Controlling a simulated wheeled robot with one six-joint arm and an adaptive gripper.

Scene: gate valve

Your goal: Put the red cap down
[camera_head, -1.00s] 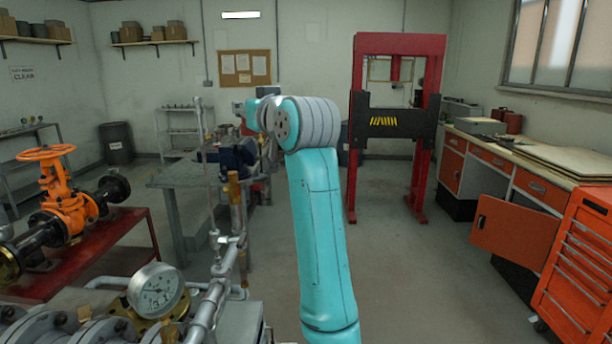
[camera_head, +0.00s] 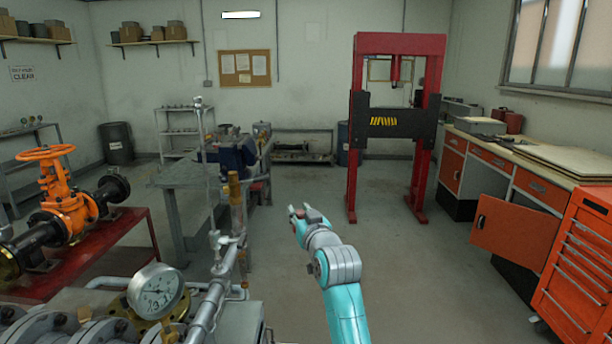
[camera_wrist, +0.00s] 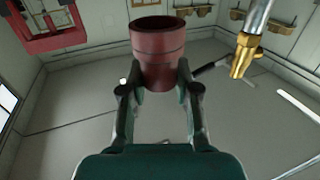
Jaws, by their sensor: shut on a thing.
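The red cap (camera_wrist: 157,42) is a dark red, hollow cylinder with a wider ring round its open end. In the wrist view it stands between the two fingers of my gripper (camera_wrist: 158,82), which is shut on it. The fingers cover its lower sides. In the head view my gripper (camera_head: 298,213) is low over the floor, near the middle of the picture, in open air. A small bit of red shows by the fingers there, too small to make out well.
A pipe with a brass fitting (camera_wrist: 243,55) is at the right in the wrist view. The pressure gauge (camera_head: 156,290) and pipework are at lower left. A grey bench (camera_head: 180,178), a red press (camera_head: 357,170) and orange cabinets (camera_head: 515,232) stand around clear floor (camera_head: 420,280).

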